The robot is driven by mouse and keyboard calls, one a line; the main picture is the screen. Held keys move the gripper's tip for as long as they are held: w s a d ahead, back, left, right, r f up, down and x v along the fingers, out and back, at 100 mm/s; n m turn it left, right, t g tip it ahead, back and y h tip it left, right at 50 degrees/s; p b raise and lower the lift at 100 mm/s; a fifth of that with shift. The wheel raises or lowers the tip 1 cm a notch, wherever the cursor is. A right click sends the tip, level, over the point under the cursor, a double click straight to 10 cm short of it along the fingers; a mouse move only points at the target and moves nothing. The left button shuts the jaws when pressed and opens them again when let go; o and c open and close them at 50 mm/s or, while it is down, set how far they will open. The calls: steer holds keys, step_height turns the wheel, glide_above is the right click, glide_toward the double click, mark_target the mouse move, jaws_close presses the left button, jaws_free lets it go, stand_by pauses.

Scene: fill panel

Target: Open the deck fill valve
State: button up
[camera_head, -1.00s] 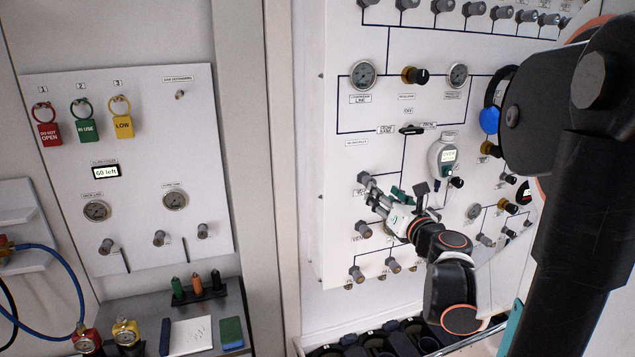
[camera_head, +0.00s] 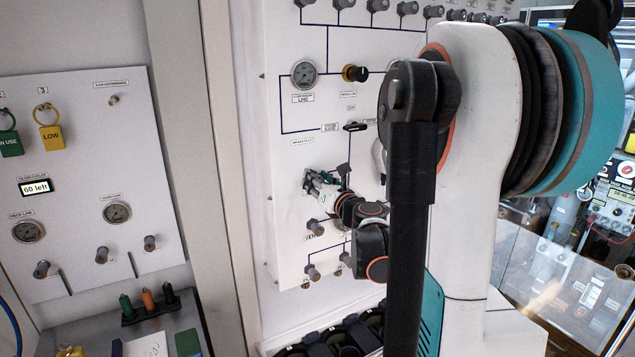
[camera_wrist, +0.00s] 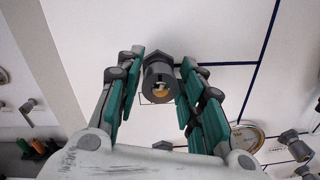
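In the wrist view, a grey valve knob (camera_wrist: 160,82) with a brass-coloured centre sticks out of the white panel. My gripper (camera_wrist: 161,75) has its green-padded fingers spread, one on each side of this knob. The fingers look very close to its sides; I cannot tell whether they touch it. In the head view my gripper (camera_head: 316,180) is at the lower left of the white panel (camera_head: 285,150), above a knob (camera_head: 314,227) near the vent label. There the gripper hides the knob between its fingers. I cannot read that knob's own label.
Another knob (camera_head: 313,271) sits lower on the panel. A second panel with a yellow LOW tag (camera_head: 51,137) stands left. A gauge (camera_wrist: 246,137) and knob (camera_wrist: 290,138) are right in the wrist view.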

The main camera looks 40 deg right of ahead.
steer(key=c, duration=0.5)
